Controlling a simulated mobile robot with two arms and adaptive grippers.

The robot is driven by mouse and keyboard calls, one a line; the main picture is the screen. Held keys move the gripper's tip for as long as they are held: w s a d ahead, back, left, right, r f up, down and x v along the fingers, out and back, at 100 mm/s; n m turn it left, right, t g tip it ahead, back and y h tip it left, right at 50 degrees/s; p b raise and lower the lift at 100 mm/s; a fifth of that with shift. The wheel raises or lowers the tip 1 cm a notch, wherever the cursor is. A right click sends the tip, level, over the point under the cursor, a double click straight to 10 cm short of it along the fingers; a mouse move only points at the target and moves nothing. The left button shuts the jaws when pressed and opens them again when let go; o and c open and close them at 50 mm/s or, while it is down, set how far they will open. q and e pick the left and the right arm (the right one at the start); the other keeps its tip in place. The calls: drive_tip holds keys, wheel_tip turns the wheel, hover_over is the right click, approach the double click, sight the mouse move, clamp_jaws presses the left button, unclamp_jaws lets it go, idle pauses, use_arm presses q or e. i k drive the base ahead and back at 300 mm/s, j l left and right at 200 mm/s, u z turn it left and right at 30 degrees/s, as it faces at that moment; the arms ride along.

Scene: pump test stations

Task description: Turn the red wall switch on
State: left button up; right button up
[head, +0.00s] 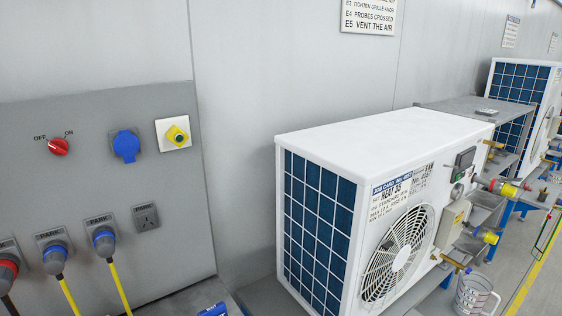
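The red wall switch (58,147) is a round red rotary knob on the grey wall panel (90,190) at the left of the head view. The labels OFF and ON stand above it, OFF to the upper left and ON to the upper right. A small pale mark on the knob seems to lie on its left side, toward OFF, but it is too small to be certain. Nothing touches or covers the switch. Neither of my grippers is in view.
A blue socket (125,146) and a yellow-green button (177,135) sit right of the switch. Plugs with cables (105,242) hang below. A white heat pump unit (360,190) stands to the right, with a measuring jug (472,295) near it. The space before the switch looks clear.

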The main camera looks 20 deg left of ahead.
sight(58, 146)
drive_tip(key=j+u, duration=0.15)
drive_tip(key=u, duration=1.5)
drive_tip(key=i+l, duration=0.05)
drive_tip(key=l, duration=0.05)
